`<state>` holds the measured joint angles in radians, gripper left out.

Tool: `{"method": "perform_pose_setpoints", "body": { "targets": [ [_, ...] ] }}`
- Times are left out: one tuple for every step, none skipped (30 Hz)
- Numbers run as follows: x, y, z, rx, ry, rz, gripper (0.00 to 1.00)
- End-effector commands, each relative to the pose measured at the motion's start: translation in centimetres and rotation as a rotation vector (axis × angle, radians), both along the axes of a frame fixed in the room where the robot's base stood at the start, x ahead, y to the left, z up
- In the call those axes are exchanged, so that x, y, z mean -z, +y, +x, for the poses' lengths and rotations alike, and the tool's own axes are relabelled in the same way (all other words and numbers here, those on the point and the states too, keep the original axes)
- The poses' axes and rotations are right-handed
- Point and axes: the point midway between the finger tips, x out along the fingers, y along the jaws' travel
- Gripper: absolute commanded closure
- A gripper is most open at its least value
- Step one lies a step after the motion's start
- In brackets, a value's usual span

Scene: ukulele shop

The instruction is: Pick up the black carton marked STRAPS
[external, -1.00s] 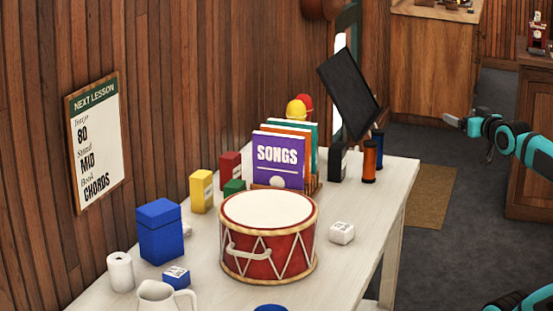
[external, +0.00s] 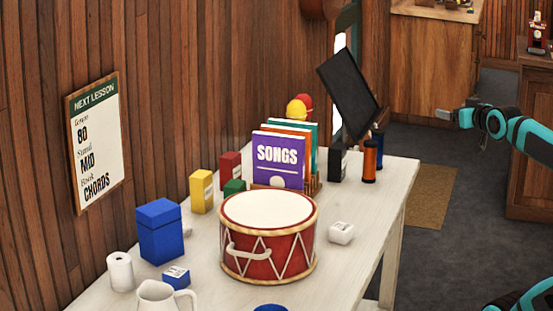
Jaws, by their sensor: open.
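A small black carton (external: 338,164) stands upright near the far right end of the white table, left of an orange spool (external: 370,161). Its marking is too small to read. A black tilted board (external: 347,93) rises behind it. My gripper (external: 441,114) is open and empty, in the air to the right of the table and higher in the picture than the carton. It is well apart from the carton.
The table (external: 386,205) also holds a red drum (external: 268,240), a rack of song books (external: 282,158), a white box (external: 341,232), and yellow (external: 202,191), red (external: 231,165) and blue (external: 160,232) boxes. A dark spool (external: 378,142) stands behind the orange one. The table's right front area is clear.

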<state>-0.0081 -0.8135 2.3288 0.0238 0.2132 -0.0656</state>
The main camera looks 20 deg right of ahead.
Motion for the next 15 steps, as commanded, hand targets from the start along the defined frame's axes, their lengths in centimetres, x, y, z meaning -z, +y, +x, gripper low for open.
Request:
{"method": "perform_pose_setpoints", "body": {
  "targets": [
    [-0.1,0.2,1.5,-0.009,0.039,-0.014,0.2],
    [-0.2,0.3,2.3,-0.013,0.06,-0.023,0.2],
    [-0.2,0.4,3.3,-0.021,0.089,-0.034,0.2],
    [-0.3,0.6,4.0,-0.027,0.111,-0.042,0.2],
    [-0.3,0.7,4.7,-0.034,0.134,-0.051,0.2],
    [-0.3,0.8,5.7,-0.042,0.162,-0.063,0.2],
    [-0.3,1.0,6.5,-0.05,0.184,-0.072,0.2],
    [-0.3,1.1,7.2,-0.057,0.205,-0.081,0.2],
    [-0.2,1.3,8.2,-0.068,0.233,-0.092,0.2],
    [-0.2,1.5,8.9,-0.076,0.255,-0.1,0.2],
    [-0.1,1.6,9.7,-0.085,0.277,-0.109,0.2],
    [0.0,1.9,10.7,-0.098,0.304,-0.119,0.2],
    [0.1,2.0,11.4,-0.107,0.326,-0.129,0.2],
    [0.1,2.2,12.1,-0.117,0.345,-0.137,0.2],
    [0.3,2.5,13.1,-0.131,0.373,-0.147,0.2]
  ]
}}
